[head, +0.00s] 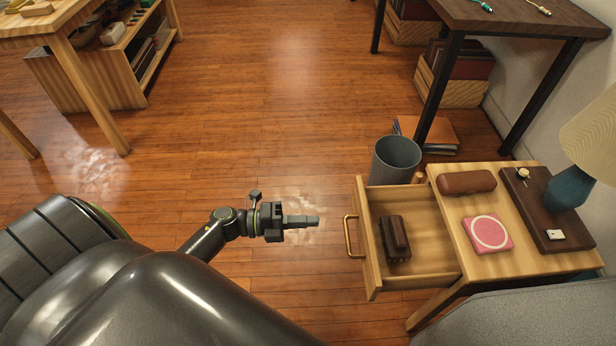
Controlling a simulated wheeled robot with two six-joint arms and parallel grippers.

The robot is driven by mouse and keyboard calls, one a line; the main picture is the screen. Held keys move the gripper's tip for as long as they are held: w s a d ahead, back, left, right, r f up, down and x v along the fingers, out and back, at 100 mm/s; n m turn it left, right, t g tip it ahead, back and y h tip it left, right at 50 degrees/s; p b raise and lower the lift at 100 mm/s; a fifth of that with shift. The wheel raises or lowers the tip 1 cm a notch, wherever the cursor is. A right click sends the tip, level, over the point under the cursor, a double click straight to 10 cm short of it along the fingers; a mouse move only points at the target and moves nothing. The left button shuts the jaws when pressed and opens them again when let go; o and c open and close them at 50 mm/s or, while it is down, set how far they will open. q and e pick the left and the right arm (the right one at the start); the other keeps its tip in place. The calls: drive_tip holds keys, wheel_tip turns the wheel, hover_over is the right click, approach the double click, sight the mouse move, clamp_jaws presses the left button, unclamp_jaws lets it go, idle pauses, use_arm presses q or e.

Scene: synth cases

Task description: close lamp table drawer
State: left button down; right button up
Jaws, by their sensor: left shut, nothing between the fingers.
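The lamp table (468,237) stands at the right, a light wooden side table. Its drawer (428,212) is pulled out towards the left, with a brass handle (349,237) on its front. A dark brown object (395,236) lies inside the drawer. My left gripper (316,220) is shut and empty, pointing right. In the picture it is a little left of the handle and apart from it. Its height relative to the handle is hard to tell. My right gripper is not in view.
On the table top are a brown case (466,182), a pink coaster (487,233), a dark board (535,215) and a lamp (570,185). A grey bin (396,158) stands behind the drawer. A grey upholstered piece (515,318) is at lower right. The floor (240,120) is clear.

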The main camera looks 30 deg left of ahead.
use_arm(q)
approach(397, 223)
drive_tip(key=s+a+r, duration=0.1)
drive_tip(key=a+r, duration=0.1)
drive_tip(key=shift+s+a+r, duration=0.15)
drive_tip(key=shift+s+r, duration=0.25)
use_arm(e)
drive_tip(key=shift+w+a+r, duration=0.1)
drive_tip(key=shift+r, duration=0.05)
use_arm(q)
drive_tip(key=shift+w+d, duration=0.25)
drive_tip(key=shift+d, duration=0.1)
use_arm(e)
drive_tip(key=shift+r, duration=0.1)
